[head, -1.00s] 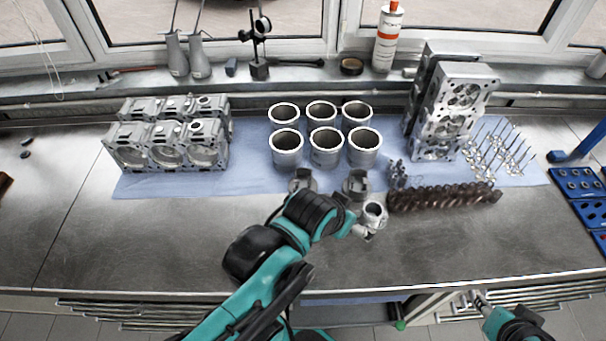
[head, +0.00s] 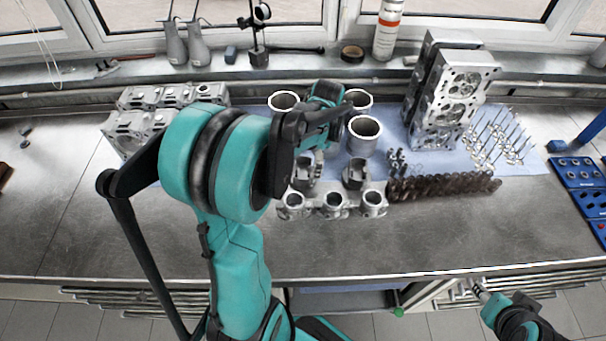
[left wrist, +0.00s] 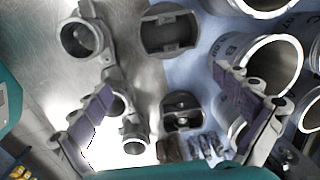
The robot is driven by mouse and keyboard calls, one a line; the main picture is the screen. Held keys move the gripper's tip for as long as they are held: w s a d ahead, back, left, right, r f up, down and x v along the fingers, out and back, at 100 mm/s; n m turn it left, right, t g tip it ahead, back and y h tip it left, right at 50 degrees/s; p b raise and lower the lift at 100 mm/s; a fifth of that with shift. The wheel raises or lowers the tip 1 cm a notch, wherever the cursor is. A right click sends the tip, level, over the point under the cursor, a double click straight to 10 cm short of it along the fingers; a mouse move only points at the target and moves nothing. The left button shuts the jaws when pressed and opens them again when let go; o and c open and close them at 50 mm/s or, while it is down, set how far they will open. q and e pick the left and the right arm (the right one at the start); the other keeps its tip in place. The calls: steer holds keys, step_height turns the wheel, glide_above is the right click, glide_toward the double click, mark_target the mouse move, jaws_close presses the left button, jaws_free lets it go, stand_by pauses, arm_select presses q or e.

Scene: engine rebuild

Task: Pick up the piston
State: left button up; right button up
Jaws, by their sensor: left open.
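Two grey pistons stand on the bench near the blue cloth's front edge. In the head view, one piston (head: 304,173) is left and the other piston (head: 354,174) is right of it. The left wrist view shows one piston (left wrist: 168,32) at the top and another piston (left wrist: 181,112) lower down, between the spread fingers. My left gripper (left wrist: 167,84) is open and empty, with purple finger pads. In the head view its arm hides most of it. My right gripper (head: 480,291) is low at the right, off the bench's front edge; its fingers are too small to judge.
Three silver ring-ended parts (head: 333,203) lie in front of the pistons. Cylinder liners (head: 365,134) stand behind them. The front bench surface (head: 480,235) is clear.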

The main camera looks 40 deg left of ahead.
mark_target(302, 174)
arm_select(q)
steer(key=shift+m+g, duration=0.5)
steer(key=shift+m, duration=0.3)
steer(key=a+f, duration=0.3)
steer(key=shift+w+a+f, duration=0.25)
steer(key=shift+w, duration=0.15)
steer(key=shift+a+f, duration=0.1)
steer(key=shift+f, duration=0.15)
steer(key=f, duration=0.2)
steer(key=a+f+b, duration=0.1)
steer(key=f, duration=0.2)
steer(key=f+b, duration=0.1)
steer(key=f, duration=0.1)
steer(key=shift+s+a+f, duration=0.15)
steer(key=shift+s+f, duration=0.1)
steer(key=shift+r, duration=0.1)
steer(key=c, duration=1.5)
steer(key=shift+o, duration=0.2)
steer(key=shift+r, duration=0.1)
